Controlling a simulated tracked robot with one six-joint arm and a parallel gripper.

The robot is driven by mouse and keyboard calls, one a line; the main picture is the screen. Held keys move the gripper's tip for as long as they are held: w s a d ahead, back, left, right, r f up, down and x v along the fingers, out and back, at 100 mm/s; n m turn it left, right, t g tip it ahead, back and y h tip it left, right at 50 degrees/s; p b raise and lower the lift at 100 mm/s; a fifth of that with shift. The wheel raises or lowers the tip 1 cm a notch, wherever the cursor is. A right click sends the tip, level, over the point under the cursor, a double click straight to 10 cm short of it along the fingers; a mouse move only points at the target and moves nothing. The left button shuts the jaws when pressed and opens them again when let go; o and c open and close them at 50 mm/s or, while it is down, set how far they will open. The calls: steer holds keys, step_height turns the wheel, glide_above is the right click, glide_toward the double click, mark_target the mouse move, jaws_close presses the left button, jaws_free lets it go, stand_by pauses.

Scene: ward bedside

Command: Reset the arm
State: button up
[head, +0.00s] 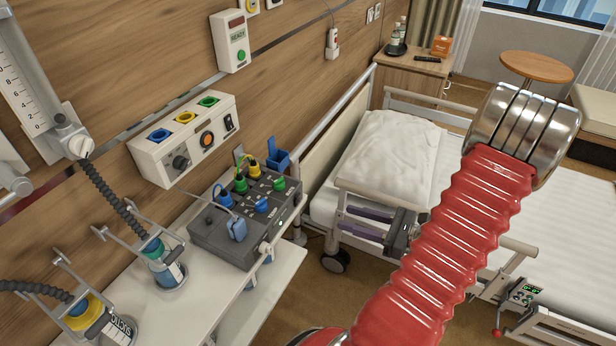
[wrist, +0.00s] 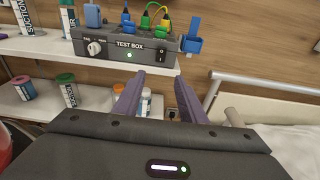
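My gripper (head: 344,219) is in the middle of the head view, in front of the near end of the bed. Its two purple-grey fingers point left, towards the shelf with the grey test box (head: 214,247). In the wrist view my gripper (wrist: 159,80) has its fingers apart with nothing held between them. The test box (wrist: 125,47) is beyond the fingertips there, up and to the left, with a gap. My red ribbed arm fills the right part of the head view and hides part of the bed.
Blue, green and yellow plugs sit in the test box. Suction jars (head: 167,267) stand left of it on the white shelf (head: 197,318). A bed rail (wrist: 270,84) and bed (head: 388,150) are to the right. A wall panel (head: 182,137) is above the shelf.

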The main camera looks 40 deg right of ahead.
steer(key=s+a+n+g+y, duration=0.2)
steer(key=s+a+n+g, duration=0.3)
steer(key=a+n+g, duration=0.8)
steer(key=w+a+r+n+t+h, duration=0.1)
steer(key=w+a+r+n+h, duration=0.2)
steer(key=a+r+n, duration=0.6)
steer(key=w+a+r+n+t+h, duration=0.2)
steer(key=w+a+r+n+h, duration=0.1)
steer(key=a+r+n, duration=0.6)
steer(key=shift+a+r+n+h, duration=0.25)
steer(key=shift+r+n+h, duration=0.25)
steer(key=shift+r+h, duration=0.25)
steer(key=shift+c, duration=0.4)
stand_by(1.2)
